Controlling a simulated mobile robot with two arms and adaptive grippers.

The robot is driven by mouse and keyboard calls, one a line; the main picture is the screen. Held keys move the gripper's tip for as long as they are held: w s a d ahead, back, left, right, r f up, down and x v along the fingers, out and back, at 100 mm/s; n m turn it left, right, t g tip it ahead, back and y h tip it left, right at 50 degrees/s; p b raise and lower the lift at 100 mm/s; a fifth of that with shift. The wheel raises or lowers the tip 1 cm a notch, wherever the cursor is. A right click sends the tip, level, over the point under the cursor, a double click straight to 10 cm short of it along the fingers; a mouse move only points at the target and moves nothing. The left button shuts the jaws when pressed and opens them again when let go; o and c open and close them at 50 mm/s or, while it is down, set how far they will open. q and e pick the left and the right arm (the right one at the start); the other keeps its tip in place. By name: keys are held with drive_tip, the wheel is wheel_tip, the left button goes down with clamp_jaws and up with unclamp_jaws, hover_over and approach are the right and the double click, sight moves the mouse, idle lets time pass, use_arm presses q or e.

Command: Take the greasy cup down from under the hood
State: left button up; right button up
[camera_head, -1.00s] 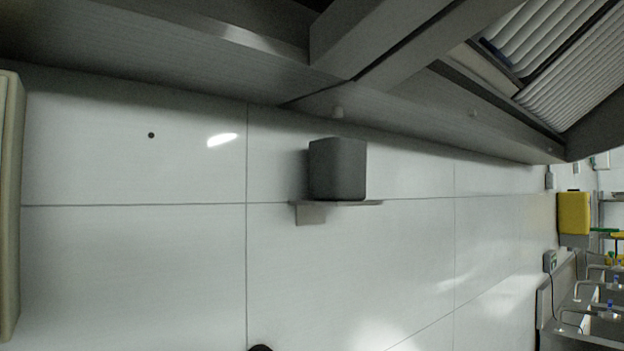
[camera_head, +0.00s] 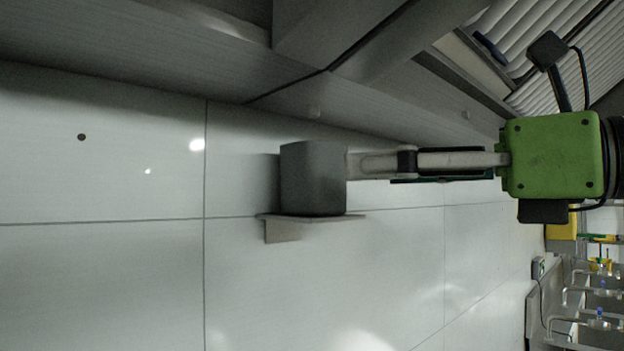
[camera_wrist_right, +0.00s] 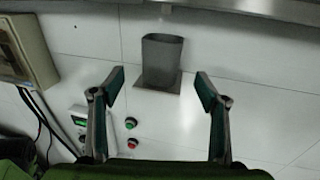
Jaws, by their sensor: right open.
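The grey cup (camera_head: 312,178) stands upright on a small wall shelf (camera_head: 283,231) under the hood. My right gripper (camera_head: 354,165) comes in from the right, and its tip overlaps the cup's right edge in the head view. In the right wrist view the cup (camera_wrist_right: 161,58) lies ahead, between the two spread fingers of the open, empty gripper (camera_wrist_right: 160,84). The fingers look clear of the cup on both sides. Whether the tips reach it in depth I cannot tell. My left gripper is not in view.
The hood's metal edge (camera_head: 150,60) runs just above the cup. A beige box (camera_wrist_right: 25,50) hangs on the wall at the left in the wrist view. A control panel (camera_wrist_right: 85,122) with buttons is below the shelf. The white tiled wall is otherwise mostly bare.

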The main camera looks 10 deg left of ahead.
sight(335, 173)
drive_tip(key=p+x, duration=0.1)
drive_tip(key=x, duration=0.4)
drive_tip(key=shift+w+a, duration=0.1)
drive_tip(key=shift+a, duration=0.15)
drive_tip(key=p+x, duration=0.4)
drive_tip(key=shift+w+a+r, duration=0.15)
drive_tip(key=shift+w+a, duration=0.15)
drive_tip(key=shift+w, duration=0.05)
drive_tip(key=shift+a, duration=0.2)
drive_tip(key=shift+d, duration=0.1)
drive_tip(key=c, duration=1.2)
